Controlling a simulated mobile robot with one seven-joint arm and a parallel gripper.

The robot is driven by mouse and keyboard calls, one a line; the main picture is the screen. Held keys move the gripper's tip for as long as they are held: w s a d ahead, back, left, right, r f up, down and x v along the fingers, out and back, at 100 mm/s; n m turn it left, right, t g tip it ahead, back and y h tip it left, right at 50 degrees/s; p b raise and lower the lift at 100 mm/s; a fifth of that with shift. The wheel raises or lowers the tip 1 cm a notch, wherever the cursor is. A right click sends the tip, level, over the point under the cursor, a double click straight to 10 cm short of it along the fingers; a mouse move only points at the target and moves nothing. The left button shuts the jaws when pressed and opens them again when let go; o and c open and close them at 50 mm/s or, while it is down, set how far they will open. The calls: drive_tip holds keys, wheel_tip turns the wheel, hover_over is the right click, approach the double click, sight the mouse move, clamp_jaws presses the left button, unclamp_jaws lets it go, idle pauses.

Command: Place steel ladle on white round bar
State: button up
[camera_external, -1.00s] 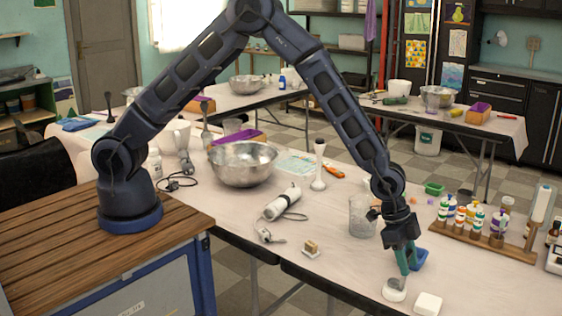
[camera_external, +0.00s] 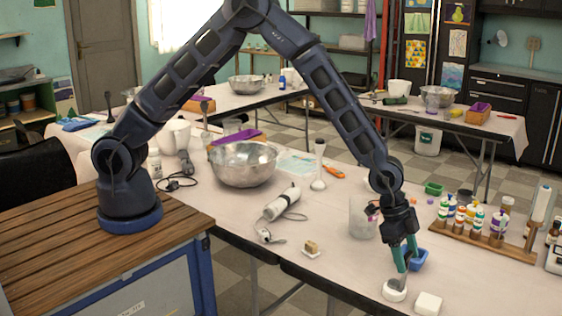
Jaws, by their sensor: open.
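The white round bar (camera_external: 394,293) lies on the front table near its right front edge. The steel ladle (camera_external: 398,284) has its grey bowl on top of the bar, and its dark handle appears to rise up between my fingers. My gripper (camera_external: 405,264) is open just above the bar, with its teal fingers spread on either side of the handle. Whether a finger still touches the ladle is too small to tell.
A white square bar (camera_external: 428,303) lies right of the round bar. A blue tray (camera_external: 417,260) is just behind my fingers. A clear beaker (camera_external: 362,217) stands behind left, and a wooden bottle rack (camera_external: 482,238) to the right.

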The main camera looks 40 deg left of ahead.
drive_tip(key=v, duration=1)
drive_tip(key=shift+a+r, duration=0.2)
drive_tip(key=shift+r, duration=0.05)
drive_tip(key=w+a+r+n+t, duration=0.1)
drive_tip(key=w+a+r, duration=0.3)
drive_tip(key=a, duration=0.2)
drive_tip(key=w+a+r+n, duration=0.2)
drive_tip(key=w+a+r, duration=0.15)
drive_tip(key=a, duration=0.35)
drive_tip(key=w+a+r+n+t, duration=0.1)
drive_tip(key=w+a+r, duration=0.2)
drive_tip(key=a+r, duration=0.25)
drive_tip(key=w+a+r+n+t+y, duration=0.15)
drive_tip(key=a+r, duration=0.25)
drive_tip(key=a, duration=0.6)
drive_tip(key=w+a+r+n+y, duration=0.1)
drive_tip(key=a+r+n, duration=0.25)
drive_tip(key=a, duration=0.55)
drive_tip(key=s+a+r+n+y, duration=0.1)
drive_tip(key=s+a+r+n, duration=0.2)
drive_tip(key=a, duration=0.7)
drive_tip(key=s+a+r+n, duration=0.15)
drive_tip(key=s+a, duration=0.25)
drive_tip(key=a, duration=0.6)
drive_tip(key=s+a+n+t, duration=0.1)
drive_tip(key=s+a+n, duration=0.3)
drive_tip(key=s+a, duration=0.7)
drive_tip(key=shift+s+a+y, duration=0.4)
drive_tip(key=shift+s+y, duration=0.05)
drive_tip(key=shift+s, duration=0.35)
